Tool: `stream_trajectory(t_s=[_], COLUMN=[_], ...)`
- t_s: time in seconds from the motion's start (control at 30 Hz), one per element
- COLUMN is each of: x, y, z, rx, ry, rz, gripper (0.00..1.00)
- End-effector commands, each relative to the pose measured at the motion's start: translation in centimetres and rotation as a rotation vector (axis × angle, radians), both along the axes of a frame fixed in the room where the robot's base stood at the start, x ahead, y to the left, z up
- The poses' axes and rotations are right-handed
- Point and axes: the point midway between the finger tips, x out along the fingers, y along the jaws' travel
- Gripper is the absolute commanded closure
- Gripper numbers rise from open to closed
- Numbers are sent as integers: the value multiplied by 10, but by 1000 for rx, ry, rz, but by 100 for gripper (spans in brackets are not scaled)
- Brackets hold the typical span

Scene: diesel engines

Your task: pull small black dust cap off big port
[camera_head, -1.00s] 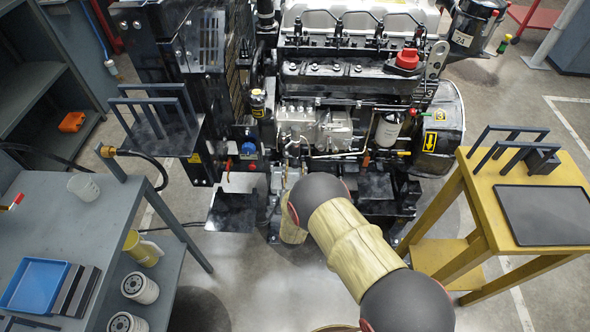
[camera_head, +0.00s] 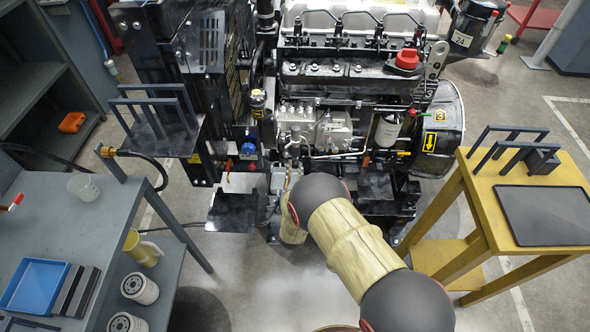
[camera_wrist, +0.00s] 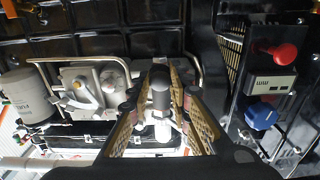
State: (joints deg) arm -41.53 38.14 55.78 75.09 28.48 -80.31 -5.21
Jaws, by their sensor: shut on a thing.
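In the wrist view, my gripper (camera_wrist: 158,100) is shut with its two padded fingers on either side of a small black dust cap (camera_wrist: 160,80). The cap has a rounded dark end facing up in the picture. A pale metal fitting (camera_wrist: 162,128) shows just below the cap between the fingers; I cannot tell whether the cap still touches it. In the head view my arm hides the gripper and the cap.
In the wrist view, a red knob (camera_wrist: 286,54) and a blue knob (camera_wrist: 262,116) are at right, a white filter (camera_wrist: 27,97) at left. The head view shows the engine (camera_head: 340,75), a grey bench (camera_head: 62,215) at left and a yellow table (camera_head: 478,200) at right.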

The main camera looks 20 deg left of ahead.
Motion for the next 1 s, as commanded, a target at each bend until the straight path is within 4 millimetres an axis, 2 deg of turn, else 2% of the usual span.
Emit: stream_trajectory(t_s=[0.37,1.0], x=[-3,-35], y=[0,-7], z=[0,1], rx=[0,0], ry=[0,0], rz=[2,2], gripper=[100,100])
